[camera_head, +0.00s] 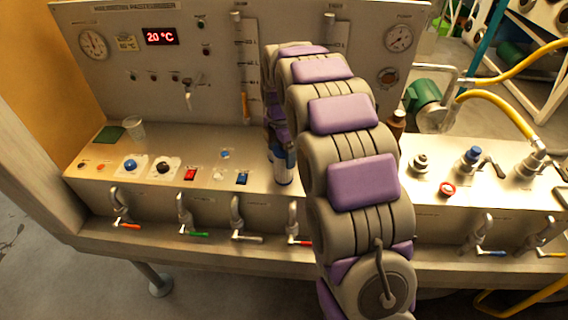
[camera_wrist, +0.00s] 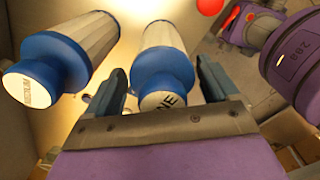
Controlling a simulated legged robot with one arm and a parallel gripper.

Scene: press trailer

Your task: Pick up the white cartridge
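Two white cartridges with blue collars and white lettered end caps show in the wrist view. One cartridge (camera_wrist: 160,45) is between the two fingers of my gripper (camera_wrist: 160,88), its end cap facing the palm and ending in "NE". The fingers are spread, one on each side of its blue collar, with narrow gaps visible; a firm hold does not show. The other cartridge (camera_wrist: 75,45) is to the left, outside the left finger. In the head view a blue and white cartridge (camera_head: 284,166) shows beside my arm, which hides most of the gripper.
The metal console (camera_head: 210,195) carries a blue knob (camera_head: 130,165), a black knob (camera_head: 163,167), a red switch (camera_head: 190,174) and several front valves. A clear cup (camera_head: 135,128) stands at the left. A gauge panel (camera_head: 120,85) rises behind. Yellow hoses (camera_head: 500,105) are at the right.

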